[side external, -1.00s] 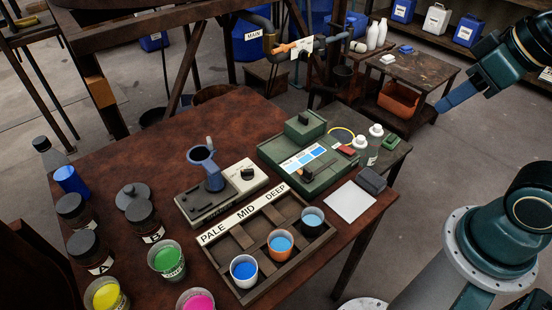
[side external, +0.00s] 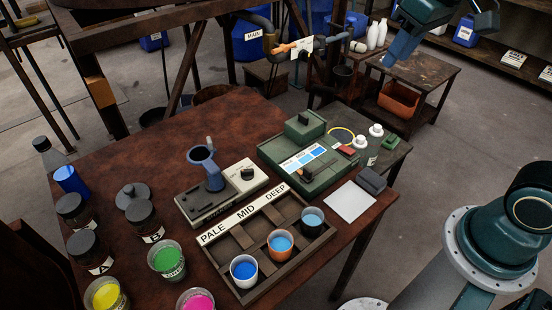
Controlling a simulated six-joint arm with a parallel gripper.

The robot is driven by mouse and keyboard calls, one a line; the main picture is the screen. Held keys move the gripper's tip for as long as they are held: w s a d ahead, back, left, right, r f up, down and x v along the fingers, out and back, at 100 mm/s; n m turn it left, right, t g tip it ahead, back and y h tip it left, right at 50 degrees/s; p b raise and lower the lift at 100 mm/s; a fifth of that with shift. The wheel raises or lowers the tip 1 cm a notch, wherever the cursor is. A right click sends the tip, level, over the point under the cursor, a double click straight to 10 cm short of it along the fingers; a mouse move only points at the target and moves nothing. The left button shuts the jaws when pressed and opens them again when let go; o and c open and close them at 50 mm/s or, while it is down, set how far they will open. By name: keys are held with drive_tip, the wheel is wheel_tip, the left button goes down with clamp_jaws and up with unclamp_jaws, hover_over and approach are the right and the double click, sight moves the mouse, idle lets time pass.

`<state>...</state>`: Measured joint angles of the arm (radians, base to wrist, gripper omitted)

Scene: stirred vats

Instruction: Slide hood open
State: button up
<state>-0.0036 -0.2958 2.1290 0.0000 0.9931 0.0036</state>
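A green instrument (side external: 318,178) stands at the right of the brown table, with a panel of blue patches, a dark knob and a red part on its top. A raised green block (side external: 305,125), which looks like its hood, sits at the back end of the instrument. My gripper (side external: 393,62) is at the top of the view, high and to the right of the instrument, well apart from it. A blue finger points down and left, with nothing visible at its tip. The finger gap cannot be made out.
A wooden rack (side external: 262,226) labelled PALE, MID, DEEP holds three cups in front of the instrument. A stirrer device (side external: 212,178) stands to its left. White-capped bottles (side external: 372,140) stand close to its right. A white sheet (side external: 348,201) lies at the table's right edge.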

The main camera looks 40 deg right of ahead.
drive_tip(key=w+f+g, duration=0.2)
drive_tip(key=w+f, duration=0.1)
drive_tip(key=w, duration=0.8)
drive_tip(key=g, duration=0.2)
hover_over(304, 115)
wheel_tip(304, 115, down, 8)
drive_tip(key=shift+a, duration=0.1)
drive_tip(key=shift+f, duration=0.1)
wheel_tip(304, 115, down, 14)
drive_tip(key=shift+r, duration=0.15)
drive_tip(key=shift+c, duration=0.4)
clamp_jaws()
